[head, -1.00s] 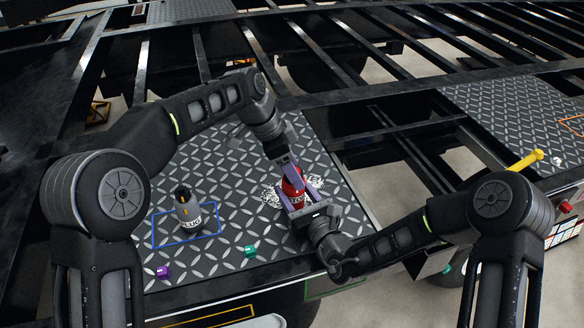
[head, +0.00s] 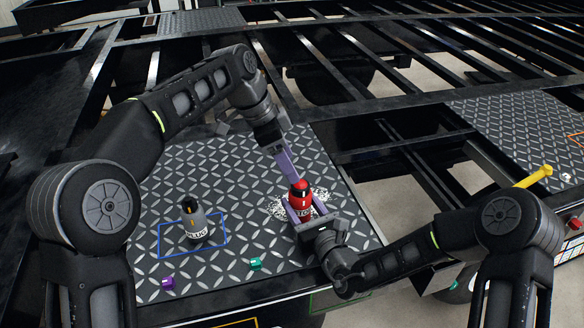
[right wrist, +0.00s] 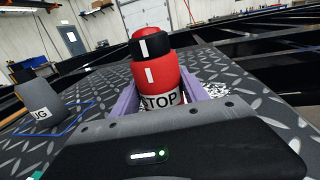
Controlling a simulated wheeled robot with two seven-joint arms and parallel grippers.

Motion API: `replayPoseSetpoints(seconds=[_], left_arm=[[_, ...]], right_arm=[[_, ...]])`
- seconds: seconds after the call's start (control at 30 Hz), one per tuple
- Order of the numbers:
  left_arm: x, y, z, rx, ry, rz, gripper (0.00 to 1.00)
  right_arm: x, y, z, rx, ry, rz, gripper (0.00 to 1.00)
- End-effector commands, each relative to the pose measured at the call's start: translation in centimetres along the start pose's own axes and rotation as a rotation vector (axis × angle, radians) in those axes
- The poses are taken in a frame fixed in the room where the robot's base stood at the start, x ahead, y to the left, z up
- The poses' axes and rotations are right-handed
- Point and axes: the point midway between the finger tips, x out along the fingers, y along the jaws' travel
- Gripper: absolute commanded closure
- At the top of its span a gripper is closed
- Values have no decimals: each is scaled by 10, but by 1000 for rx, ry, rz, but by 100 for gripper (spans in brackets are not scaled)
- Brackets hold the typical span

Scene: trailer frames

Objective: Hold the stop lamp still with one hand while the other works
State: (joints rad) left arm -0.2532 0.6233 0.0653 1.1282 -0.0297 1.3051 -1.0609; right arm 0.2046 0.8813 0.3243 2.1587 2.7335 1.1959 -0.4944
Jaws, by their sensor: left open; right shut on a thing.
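The stop lamp (head: 299,196) is a red cylinder with a black band and a white STOP label. It stands upright on the dark tread plate (head: 150,205). My right gripper (head: 303,209) is shut on its lower part, with purple fingers on either side. In the right wrist view, the lamp (right wrist: 165,80) shows its red top, black band and white marks. My left gripper (head: 290,162) is open above and behind the lamp in the head view. It appears apart from the lamp and does not show in the right wrist view.
A grey plug piece (head: 197,228) stands at the left by a blue outline (head: 222,216). A green piece (head: 255,264) and a purple piece (head: 167,284) lie near the plate's front edge. A yellow-handled item (head: 535,176) is at the right. Open frame gaps lie right of the plate.

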Motion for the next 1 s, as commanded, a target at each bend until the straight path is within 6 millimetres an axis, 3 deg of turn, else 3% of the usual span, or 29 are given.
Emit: replayPoseSetpoints(seconds=[0.3,0.33,0.6,1.0], left_arm=[[0,0,0,0,0,0,33],[0,0,0,0,0,0,33],[0,0,0,0,0,0,33],[0,0,0,0,0,0,33]], right_arm=[[0,0,0,0,1,0,95],[0,0,0,0,1,0,47],[0,0,0,0,0,0,24],[-5,0,0,0,0,-1,23]])
